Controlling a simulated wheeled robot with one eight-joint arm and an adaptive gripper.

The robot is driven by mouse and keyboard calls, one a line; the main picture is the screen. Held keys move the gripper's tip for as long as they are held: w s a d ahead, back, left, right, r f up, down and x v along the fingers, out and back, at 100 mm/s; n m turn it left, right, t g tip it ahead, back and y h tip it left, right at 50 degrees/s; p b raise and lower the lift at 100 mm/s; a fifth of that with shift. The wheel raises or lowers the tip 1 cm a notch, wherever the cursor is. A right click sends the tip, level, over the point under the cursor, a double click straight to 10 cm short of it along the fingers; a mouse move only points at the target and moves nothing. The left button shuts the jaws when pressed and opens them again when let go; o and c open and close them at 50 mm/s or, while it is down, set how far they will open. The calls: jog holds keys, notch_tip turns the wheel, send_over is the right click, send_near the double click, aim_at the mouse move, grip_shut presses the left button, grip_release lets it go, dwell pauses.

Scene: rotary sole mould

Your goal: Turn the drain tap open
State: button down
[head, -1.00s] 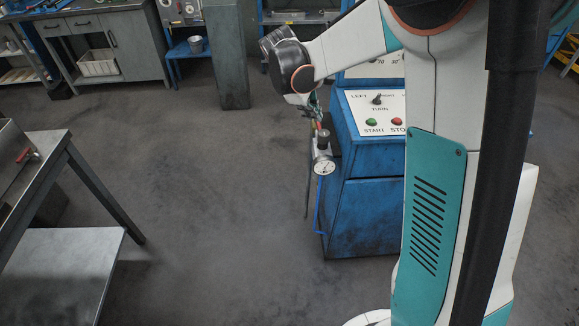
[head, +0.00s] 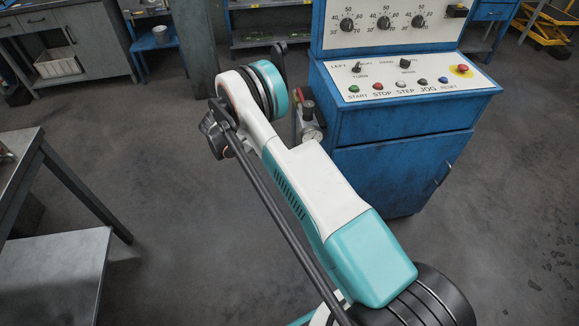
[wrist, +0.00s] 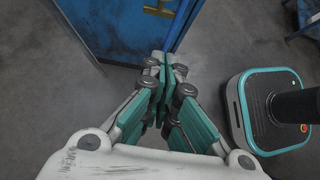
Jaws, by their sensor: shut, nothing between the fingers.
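My gripper (wrist: 165,65) is shut and empty in the wrist view, in front of a blue cabinet side (wrist: 115,30). In the head view my arm hides its fingers. A small unit with a round white gauge (head: 312,135) hangs at the left side of the blue console (head: 400,155), partly behind my arm. I cannot make out the drain tap there. A yellow, bracket-like shape (wrist: 160,8) shows on the blue side at the top of the wrist view, and I cannot tell what it is.
The console top has several buttons and a red emergency button (head: 463,69). A grey metal table (head: 22,170) stands at the left. A workbench (head: 70,45) stands at the back left. The floor between the table and console is clear.

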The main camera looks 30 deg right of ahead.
jog(key=s+d+r+b+x, duration=0.1)
jog(key=b+x, duration=0.4)
jog(key=x, duration=0.8)
jog(key=shift+d, duration=0.3)
